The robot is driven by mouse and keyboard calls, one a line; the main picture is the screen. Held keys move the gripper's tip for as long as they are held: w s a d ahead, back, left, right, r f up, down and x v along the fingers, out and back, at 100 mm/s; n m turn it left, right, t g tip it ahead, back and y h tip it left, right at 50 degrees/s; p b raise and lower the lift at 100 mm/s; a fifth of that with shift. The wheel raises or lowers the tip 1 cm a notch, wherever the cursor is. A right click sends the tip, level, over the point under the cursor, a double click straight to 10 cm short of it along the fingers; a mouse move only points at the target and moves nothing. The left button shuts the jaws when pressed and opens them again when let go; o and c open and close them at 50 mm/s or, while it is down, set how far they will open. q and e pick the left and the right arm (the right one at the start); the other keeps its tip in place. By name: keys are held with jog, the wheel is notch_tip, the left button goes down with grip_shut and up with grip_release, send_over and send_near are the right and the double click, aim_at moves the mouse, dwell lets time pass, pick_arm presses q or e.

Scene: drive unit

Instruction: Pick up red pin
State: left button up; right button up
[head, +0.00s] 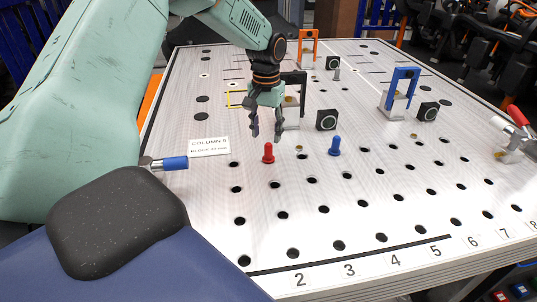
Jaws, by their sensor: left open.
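A small red pin (268,153) stands upright on the white perforated board (330,215), left of the middle. My left gripper (266,135) points down just above and behind the red pin. Its two dark fingers are apart, with nothing visible between them. The fingertips look close to the top of the pin; I cannot tell whether they touch it. My right gripper is not in view.
A blue pin (335,146) stands to the right of the red one. A blue-tipped metal part (174,163) is at the left edge. The front rows of holes are clear.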

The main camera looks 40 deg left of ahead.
aim_at(268, 144)
pick_arm(q)
jog(key=shift+s+d+f, duration=0.2)
jog(key=shift+d+f, duration=0.1)
jog(key=shift+f, duration=0.45)
jog(key=f, duration=0.2)
jog(key=w+f, duration=0.1)
jog(key=f, duration=0.1)
jog(key=shift+a+f+p, duration=0.2)
jog(key=shift+f+p, duration=0.1)
jog(key=shift+f, duration=0.05)
jog(key=shift+s+d+r, duration=0.15)
jog(key=shift+s+r, duration=0.05)
jog(key=shift+s, duration=0.05)
jog(key=shift+c, duration=0.6)
jog(key=shift+w+f, duration=0.2)
jog(key=shift+w, duration=0.05)
jog(key=c, duration=0.6)
jog(key=shift+s+r, duration=0.15)
grip_shut()
